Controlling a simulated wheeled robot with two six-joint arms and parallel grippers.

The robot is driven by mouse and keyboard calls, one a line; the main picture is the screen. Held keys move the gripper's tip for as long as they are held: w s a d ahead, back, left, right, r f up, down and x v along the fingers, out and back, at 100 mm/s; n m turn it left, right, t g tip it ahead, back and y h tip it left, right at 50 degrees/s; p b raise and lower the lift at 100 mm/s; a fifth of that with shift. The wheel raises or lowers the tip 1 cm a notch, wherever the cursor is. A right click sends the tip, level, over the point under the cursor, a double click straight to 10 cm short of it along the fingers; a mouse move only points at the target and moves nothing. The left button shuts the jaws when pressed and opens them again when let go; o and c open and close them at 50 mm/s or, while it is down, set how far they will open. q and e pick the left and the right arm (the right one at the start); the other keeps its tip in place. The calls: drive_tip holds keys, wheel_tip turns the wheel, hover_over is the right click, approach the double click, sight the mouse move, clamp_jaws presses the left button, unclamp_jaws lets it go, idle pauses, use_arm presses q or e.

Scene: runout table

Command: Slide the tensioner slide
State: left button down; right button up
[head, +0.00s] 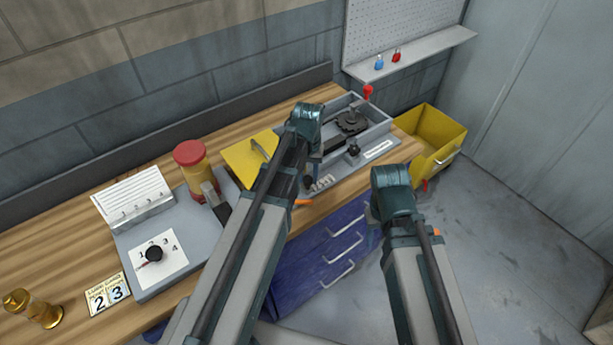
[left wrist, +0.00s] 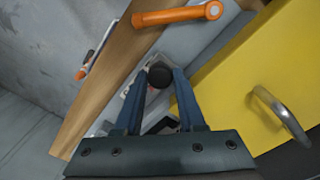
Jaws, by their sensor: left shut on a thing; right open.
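My left gripper (head: 314,182) is over the front of the grey machine bed, beside the yellow cover. In the left wrist view its two blue fingers (left wrist: 160,84) are shut around a round black knob (left wrist: 159,74). This knob appears to be the tensioner slide's; its track is mostly hidden by the fingers. A dark knob (head: 308,182) also shows beside the gripper in the head view. My right gripper (head: 374,236) is open and empty, in front of the bench near the blue drawers; its fingers are mostly hidden.
The yellow cover (head: 245,160) with a metal handle lies left of the gripper. An orange handle (left wrist: 180,15) is close to the held knob. Another black knob (head: 352,150) stands on the bed. A red-topped post (head: 190,155) and yellow bin (head: 436,136) flank the work area.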

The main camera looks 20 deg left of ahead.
use_arm(q)
drive_tip(key=shift+w+d, duration=0.7)
drive_tip(key=shift+w, duration=0.3)
drive_tip(key=c, duration=0.8)
unclamp_jaws()
drive_tip(key=shift+s, duration=0.1)
drive_tip(key=shift+o, duration=0.2)
wheel_tip(320, 180, up, 14)
drive_tip(key=p, duration=1.3)
drive_tip(key=shift+p, duration=0.4)
drive_tip(key=shift+f, duration=0.15)
drive_tip(key=s+d+f+m+b, duration=0.2)
drive_tip(key=s+d+f+b, duration=0.2)
drive_tip(key=s+f+b, duration=0.2)
drive_tip(key=s+d+f+m+y+b, duration=0.1)
drive_tip(key=s+d+f+m+b, duration=0.2)
drive_tip(key=s, duration=0.7)
wheel_tip(320, 180, down, 3)
drive_tip(key=d+b, duration=0.2)
drive_tip(key=b, duration=0.1)
drive_tip(key=shift+s+d, duration=0.25)
drive_tip(key=shift+s, duration=0.15)
